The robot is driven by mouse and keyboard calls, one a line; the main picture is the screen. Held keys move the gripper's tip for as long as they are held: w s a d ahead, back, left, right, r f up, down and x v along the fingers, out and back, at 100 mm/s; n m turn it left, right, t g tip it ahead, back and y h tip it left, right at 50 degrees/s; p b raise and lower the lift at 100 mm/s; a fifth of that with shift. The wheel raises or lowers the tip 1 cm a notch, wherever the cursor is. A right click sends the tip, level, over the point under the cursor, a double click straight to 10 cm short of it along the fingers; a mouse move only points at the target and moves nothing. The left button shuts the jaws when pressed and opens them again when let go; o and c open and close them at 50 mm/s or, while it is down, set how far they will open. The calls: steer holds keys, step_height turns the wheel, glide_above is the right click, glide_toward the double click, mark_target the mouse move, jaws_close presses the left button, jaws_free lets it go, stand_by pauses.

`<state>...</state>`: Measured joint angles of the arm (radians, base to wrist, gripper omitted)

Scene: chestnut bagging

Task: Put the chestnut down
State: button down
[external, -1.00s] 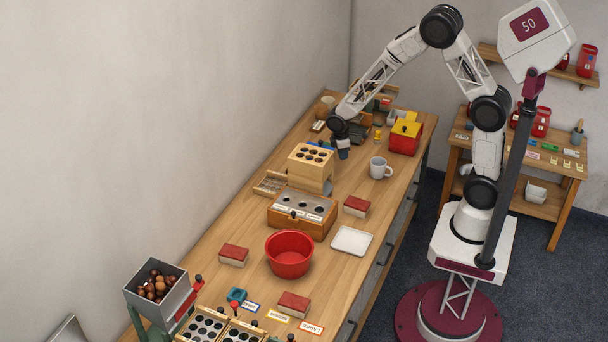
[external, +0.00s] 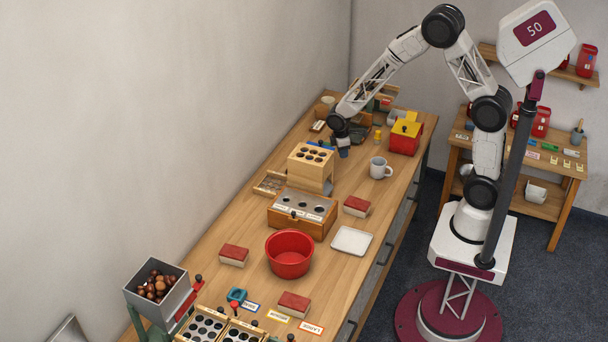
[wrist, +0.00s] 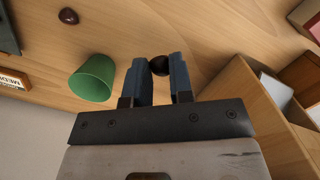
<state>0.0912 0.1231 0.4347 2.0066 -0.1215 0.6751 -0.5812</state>
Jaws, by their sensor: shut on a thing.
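A dark brown chestnut (wrist: 159,66) is between the tips of my gripper's (wrist: 160,75) two blue-grey fingers in the wrist view. My gripper is shut on it. In the external view my gripper (external: 343,152) is low over the far part of the bench, just behind the wooden block with holes (external: 313,158); the chestnut is too small or hidden there. I cannot tell whether the chestnut touches the wood. A second, reddish-brown chestnut (wrist: 68,16) lies on the wood at the upper left of the wrist view, apart from my fingers.
A green cup (wrist: 93,78) lies close left of my fingers. A label reading MEDIUM (wrist: 14,82) is farther left. A wooden box (wrist: 250,120) stands close on the right. In the external view a grey mug (external: 379,168) and a red box (external: 405,140) stand to the right.

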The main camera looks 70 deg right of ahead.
step_height(320, 180, up, 19)
steer(key=n, duration=0.9)
glide_above(286, 250)
steer(key=s+a, duration=0.2)
steer(key=a, duration=0.2)
step_height(286, 250, down, 18)
steer(key=shift+s+a+f+t+h, duration=0.2)
steer(key=shift+s+a+t+h, duration=0.1)
steer(key=shift+a+t, duration=0.1)
steer(key=shift+f, duration=3.1)
